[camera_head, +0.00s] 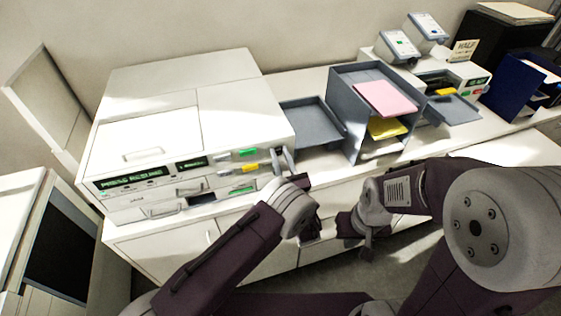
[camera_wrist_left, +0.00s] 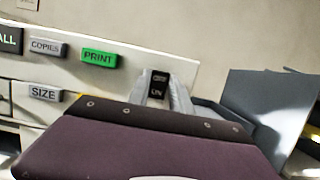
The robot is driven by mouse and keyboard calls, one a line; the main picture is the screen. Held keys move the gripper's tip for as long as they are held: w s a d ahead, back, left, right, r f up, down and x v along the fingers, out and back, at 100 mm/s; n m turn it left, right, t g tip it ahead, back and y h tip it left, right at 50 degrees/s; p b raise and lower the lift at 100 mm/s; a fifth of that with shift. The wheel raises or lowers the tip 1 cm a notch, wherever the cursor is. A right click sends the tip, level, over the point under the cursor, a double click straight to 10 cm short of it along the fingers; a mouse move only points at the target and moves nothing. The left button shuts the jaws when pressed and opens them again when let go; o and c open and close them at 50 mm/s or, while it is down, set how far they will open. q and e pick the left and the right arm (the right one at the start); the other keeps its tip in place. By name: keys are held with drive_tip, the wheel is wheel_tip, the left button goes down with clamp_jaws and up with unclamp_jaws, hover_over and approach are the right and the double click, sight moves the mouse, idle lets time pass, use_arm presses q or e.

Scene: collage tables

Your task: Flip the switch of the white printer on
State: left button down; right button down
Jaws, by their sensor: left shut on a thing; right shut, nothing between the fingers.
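The white printer (camera_head: 235,108) stands on the counter at the left, with a green-lettered display, buttons and drawers on its front. My left gripper (camera_head: 284,160) is at the right end of that front. In the left wrist view, a dark switch (camera_wrist_left: 158,83) marked "ON" shows at the fingertips of my left gripper (camera_wrist_left: 164,82), which is shut on it. The fingers partly cover the switch, and its exact tilt is hard to tell. My right gripper (camera_head: 367,246) is shut and empty, low in front of the counter, away from the printer.
A grey tray (camera_head: 312,130) lies just right of the printer. Beside it stands a grey shelf (camera_head: 343,112) with pink (camera_head: 385,98) and yellow paper (camera_head: 387,127). A second white machine (camera_head: 467,71) stands further right. The floor before the counter is mostly covered by my arms.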

use_arm(q)
drive_tip(key=c, duration=1.2)
unclamp_jaws()
drive_tip(key=shift+o, duration=0.2)
drive_tip(key=shift+s, duration=0.1)
drive_tip(key=shift+s+d+f+b, duration=0.15)
drive_tip(key=shift+s+f+b, duration=0.1)
drive_tip(key=shift+b, duration=0.05)
drive_tip(key=b+v, duration=0.3)
drive_tip(key=v, duration=0.5)
drive_tip(key=shift+s+b, duration=0.2)
drive_tip(key=shift+b, duration=0.15)
drive_tip(key=shift+r, duration=0.15)
